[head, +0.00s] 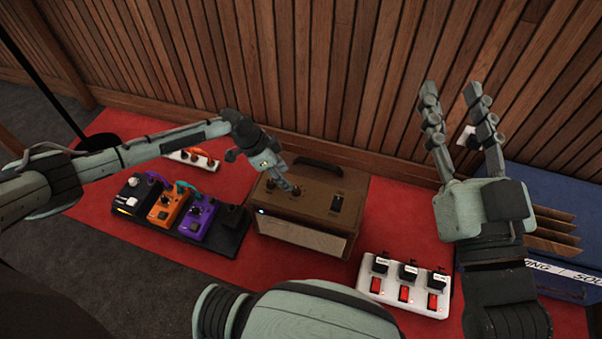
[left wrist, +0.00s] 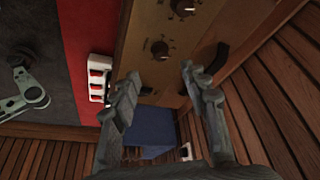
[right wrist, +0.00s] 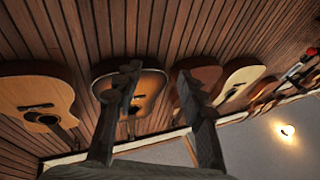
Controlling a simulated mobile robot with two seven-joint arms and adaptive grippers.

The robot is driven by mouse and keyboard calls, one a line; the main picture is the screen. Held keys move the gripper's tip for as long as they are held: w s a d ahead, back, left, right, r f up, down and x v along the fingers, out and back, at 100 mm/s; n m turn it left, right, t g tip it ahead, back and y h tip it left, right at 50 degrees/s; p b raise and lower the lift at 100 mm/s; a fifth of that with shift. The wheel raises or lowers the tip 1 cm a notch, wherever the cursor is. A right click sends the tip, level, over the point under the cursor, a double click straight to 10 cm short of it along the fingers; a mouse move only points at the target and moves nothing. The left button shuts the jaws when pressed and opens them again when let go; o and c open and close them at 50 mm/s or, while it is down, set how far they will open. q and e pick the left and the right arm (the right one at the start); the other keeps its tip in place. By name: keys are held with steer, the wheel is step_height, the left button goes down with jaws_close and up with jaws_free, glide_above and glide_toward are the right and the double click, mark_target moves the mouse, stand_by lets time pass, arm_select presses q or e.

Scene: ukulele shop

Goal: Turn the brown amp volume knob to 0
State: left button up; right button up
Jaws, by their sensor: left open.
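The brown amp (head: 298,237) stands on the red mat with its control panel facing up. In the left wrist view, the amp panel (left wrist: 150,22) shows two round dark knobs, a nearer knob (left wrist: 160,50) and a farther knob (left wrist: 183,7). Their labels are too small to read. My left gripper (head: 291,186) is over the panel, pointing down. In the left wrist view, its open fingers (left wrist: 160,72) lie on either side below the nearer knob; I cannot tell if they touch it. My right gripper (head: 455,92) is open and empty, raised with fingers up.
Left of the amp is a pedalboard with an orange pedal (head: 168,208) and a purple pedal (head: 197,222). A white footswitch box (head: 405,285) lies right of the amp. A blue case (head: 545,192) is at far right. The wooden wall (head: 330,75) stands behind.

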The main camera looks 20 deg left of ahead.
mark_target(296, 188)
arm_select(q)
steer(key=b+x, duration=0.2)
steer(key=x, duration=0.4)
steer(key=shift+w+d+f, duration=0.1)
steer(key=shift+f, duration=0.2)
steer(key=shift+w+d+f, duration=0.15)
steer(key=shift+f, duration=0.2)
arm_select(e)
step_height(296, 188, up, 6)
steer(key=s+d+t+y, duration=0.1)
steer(key=s+t, duration=0.1)
steer(key=t, duration=0.2)
steer(key=shift+s+f, duration=0.25)
arm_select(q)
steer(key=shift+c, duration=0.3)
jaws_close()
